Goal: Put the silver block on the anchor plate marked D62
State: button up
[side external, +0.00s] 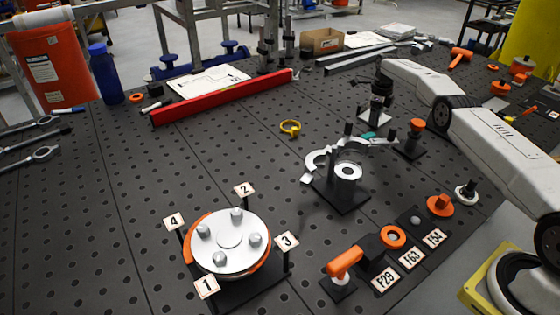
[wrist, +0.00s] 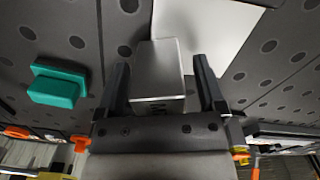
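The silver block (wrist: 158,72) shows in the wrist view between the two fingers of my gripper (wrist: 161,65). A gap shows between the block and the right finger; the left finger is close beside it, and I cannot tell if they touch. In the side view my gripper (side external: 376,108) points down over a pale flat plate (side external: 373,119), and the block cannot be made out there. The pale plate also shows in the wrist view (wrist: 222,35), beyond the block. I cannot read a D62 mark in either view.
A teal block (wrist: 58,84) lies left of my gripper; it also shows in the side view (side external: 368,135). A grey clamp fixture (side external: 345,172) stands nearby. A silver disc fixture (side external: 230,242) with numbered tags stands at the front. Orange parts stand beside tags (side external: 384,280) at front right.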

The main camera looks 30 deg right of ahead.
jog(key=shift+r, duration=0.15)
jog(key=shift+r, duration=3.8)
jog(key=shift+w+a+r+n, duration=0.3)
jog(key=shift+a+r+n, duration=0.1)
jog(key=shift+a+n, duration=0.2)
jog(key=s+a+r+n+t, duration=0.1)
jog(key=s+a+r+n, duration=0.2)
jog(key=a+n, duration=0.45)
jog(key=s+a+r+n+t, duration=0.1)
jog(key=s+a+r+n, duration=0.15)
jog(key=a+n, duration=0.5)
jog(key=s+a+f+n, duration=0.1)
jog(key=s+a+n, duration=0.3)
jog(key=s, duration=0.4)
jog(key=s+a+f+n, duration=0.2)
jog(key=s+a+n, duration=0.3)
jog(key=s, duration=0.4)
jog(key=s+a+f+n, duration=0.2)
jog(key=s+a+n, duration=0.3)
jog(key=s, duration=0.4)
jog(key=shift+f+n+t, duration=0.25)
jog(key=shift+n+t, duration=0.05)
jog(key=shift+n, duration=0.3)
